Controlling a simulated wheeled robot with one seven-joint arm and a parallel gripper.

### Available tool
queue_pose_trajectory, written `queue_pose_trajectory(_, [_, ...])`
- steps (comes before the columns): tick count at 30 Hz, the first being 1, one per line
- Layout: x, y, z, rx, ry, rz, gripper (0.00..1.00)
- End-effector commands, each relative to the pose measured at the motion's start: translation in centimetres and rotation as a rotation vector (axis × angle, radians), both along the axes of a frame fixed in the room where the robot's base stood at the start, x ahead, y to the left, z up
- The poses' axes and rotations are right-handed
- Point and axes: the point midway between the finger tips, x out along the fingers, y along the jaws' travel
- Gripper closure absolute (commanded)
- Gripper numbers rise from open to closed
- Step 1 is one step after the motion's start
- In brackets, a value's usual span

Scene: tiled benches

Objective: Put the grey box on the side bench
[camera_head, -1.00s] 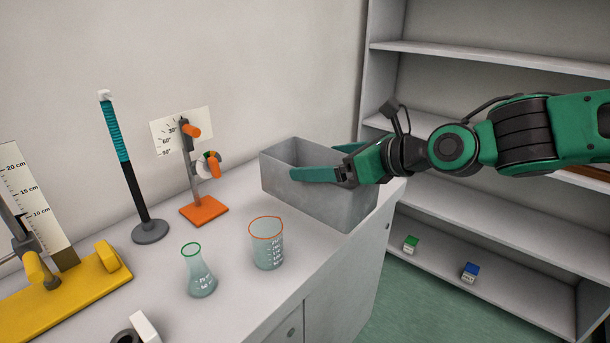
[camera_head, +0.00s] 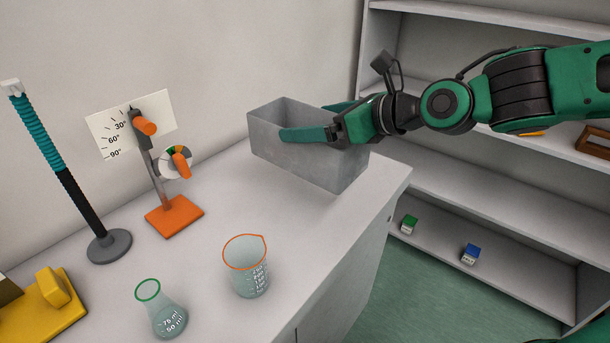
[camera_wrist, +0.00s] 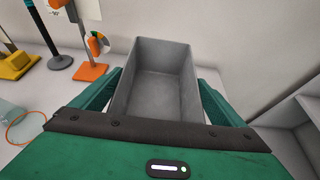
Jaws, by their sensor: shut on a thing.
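The grey box (camera_head: 300,164) is an open-topped, empty, upright rectangular bin at the back right end of the white bench (camera_head: 320,235). My gripper (camera_head: 304,121) reaches in from the right, its green fingers along the box's two long sides. It is shut on the box. In the wrist view, the box (camera_wrist: 160,92) sits between the two fingers (camera_wrist: 158,98), its inside visible. I cannot tell whether its underside touches the bench or is slightly above it.
An orange-rimmed beaker (camera_head: 246,268) and a green-rimmed flask (camera_head: 165,310) stand in front. An orange-based stand (camera_head: 174,216) and a teal-and-black column (camera_head: 75,190) stand left. Shelves (camera_head: 480,190) at right hold small green (camera_head: 409,224) and blue (camera_head: 470,253) blocks.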

Motion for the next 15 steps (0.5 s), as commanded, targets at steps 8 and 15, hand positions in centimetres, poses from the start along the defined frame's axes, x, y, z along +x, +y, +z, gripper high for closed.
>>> queue_pose_trajectory(8, [1.3,0.1,-0.8,0.001,0.003,0.003,0.51])
queue_pose_trajectory(15, [3.7,-0.2,-2.2,0.004,0.0,0.003,0.51])
